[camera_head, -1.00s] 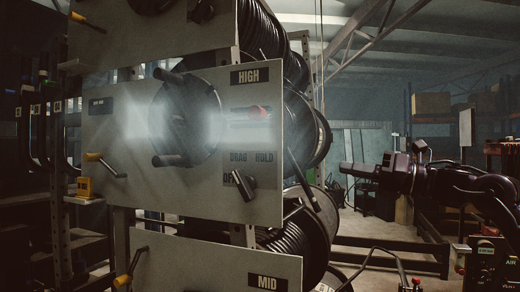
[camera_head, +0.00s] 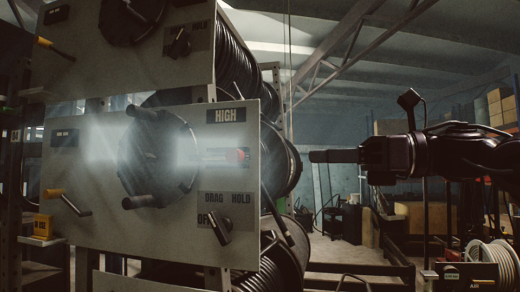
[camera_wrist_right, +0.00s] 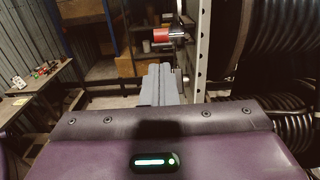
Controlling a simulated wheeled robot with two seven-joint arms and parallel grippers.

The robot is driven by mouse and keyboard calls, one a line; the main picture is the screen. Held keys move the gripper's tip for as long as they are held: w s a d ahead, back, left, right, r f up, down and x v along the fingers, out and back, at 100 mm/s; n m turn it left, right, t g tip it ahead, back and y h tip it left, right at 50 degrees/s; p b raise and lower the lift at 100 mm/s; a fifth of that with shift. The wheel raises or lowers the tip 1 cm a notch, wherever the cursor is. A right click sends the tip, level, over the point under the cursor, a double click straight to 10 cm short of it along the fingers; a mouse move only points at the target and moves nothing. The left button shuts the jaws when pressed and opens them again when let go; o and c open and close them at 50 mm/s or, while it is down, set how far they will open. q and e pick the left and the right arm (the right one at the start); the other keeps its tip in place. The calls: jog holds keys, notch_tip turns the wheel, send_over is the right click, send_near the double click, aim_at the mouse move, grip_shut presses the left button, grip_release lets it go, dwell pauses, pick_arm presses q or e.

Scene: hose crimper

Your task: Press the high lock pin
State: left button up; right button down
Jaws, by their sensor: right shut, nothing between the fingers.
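The high lock pin (camera_head: 243,155) is a small red knob at the right of the pale panel marked HIGH (camera_head: 230,115). It also shows in the right wrist view (camera_wrist_right: 161,35), sticking out to the left from the panel's edge-on side. My right gripper (camera_head: 312,156) comes in from the right, shut and empty. In the head view its tip is level with the pin and apart from it, right of the panel's edge. In the right wrist view the shut grey fingers (camera_wrist_right: 158,70) point forward, below the pin in the picture. My left gripper is not in view.
The HIGH panel carries a large dark crank disc (camera_head: 157,155) and a DRAG/HOLD lever (camera_head: 219,226). A yellow-handled crank (camera_head: 66,202) sticks out at its left. Black hose reels (camera_head: 286,160) stand behind the panel. Another panel (camera_head: 110,60) hangs above.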

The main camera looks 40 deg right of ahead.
aim_at(242, 158)
jog(key=p+x, duration=0.3)
jog(key=x, duration=0.2)
jog(key=p+x, duration=0.3)
jog(key=x, duration=0.1)
jog(key=shift+w+a+r, duration=0.25)
jog(key=shift+w, duration=0.05)
jog(key=shift+w+a+f+p, duration=0.2)
jog(key=shift+w+a+p, duration=0.2)
jog(key=shift+p, duration=0.2)
jog(key=shift+w, duration=0.1)
